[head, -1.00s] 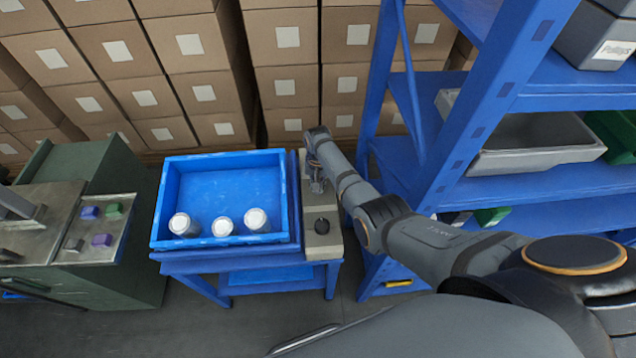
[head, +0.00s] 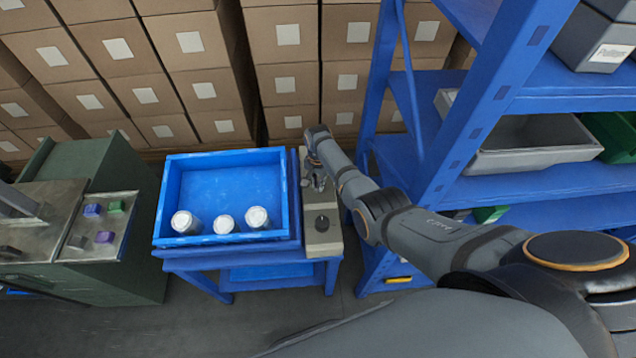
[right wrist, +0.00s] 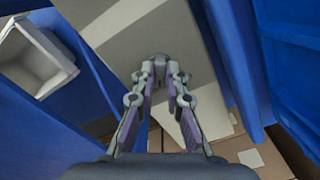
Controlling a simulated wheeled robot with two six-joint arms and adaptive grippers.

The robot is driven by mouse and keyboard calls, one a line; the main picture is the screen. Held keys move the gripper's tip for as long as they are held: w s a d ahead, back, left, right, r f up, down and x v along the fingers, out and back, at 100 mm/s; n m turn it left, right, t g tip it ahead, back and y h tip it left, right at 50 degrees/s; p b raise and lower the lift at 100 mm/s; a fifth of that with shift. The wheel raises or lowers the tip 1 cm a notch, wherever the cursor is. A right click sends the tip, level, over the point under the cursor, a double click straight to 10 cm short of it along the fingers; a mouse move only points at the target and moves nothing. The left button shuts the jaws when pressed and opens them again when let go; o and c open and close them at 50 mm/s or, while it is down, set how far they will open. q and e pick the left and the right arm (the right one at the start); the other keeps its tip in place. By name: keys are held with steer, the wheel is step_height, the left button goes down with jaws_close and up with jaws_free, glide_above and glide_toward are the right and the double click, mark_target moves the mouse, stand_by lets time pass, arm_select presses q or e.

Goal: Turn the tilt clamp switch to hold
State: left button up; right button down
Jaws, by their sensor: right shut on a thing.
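A narrow grey control panel (head: 323,242) stands along the right side of the blue table. A round black knob (head: 322,223) sits on its near part, clear of any gripper. My right gripper (head: 315,184) is over the panel's far part. In the right wrist view its two fingertips (right wrist: 160,66) are closed together on a small grey switch (right wrist: 160,57) on the panel face. The fingers hide most of the switch, so its setting cannot be read. No label is legible. My left gripper is not in view.
A blue tray (head: 170,205) with three white-capped jars (head: 257,218) is just left of the panel. A blue shelf rack (head: 480,150) with a grey bin (head: 535,160) stands close on the right. Stacked cartons (head: 290,85) are behind. A green machine (head: 140,245) is at the left.

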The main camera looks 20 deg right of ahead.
steer(key=shift+r, duration=0.1)
steer(key=c, duration=1.4)
jaws_free()
step_height(320, 180, up, 12)
steer(key=shift+f, duration=0.1)
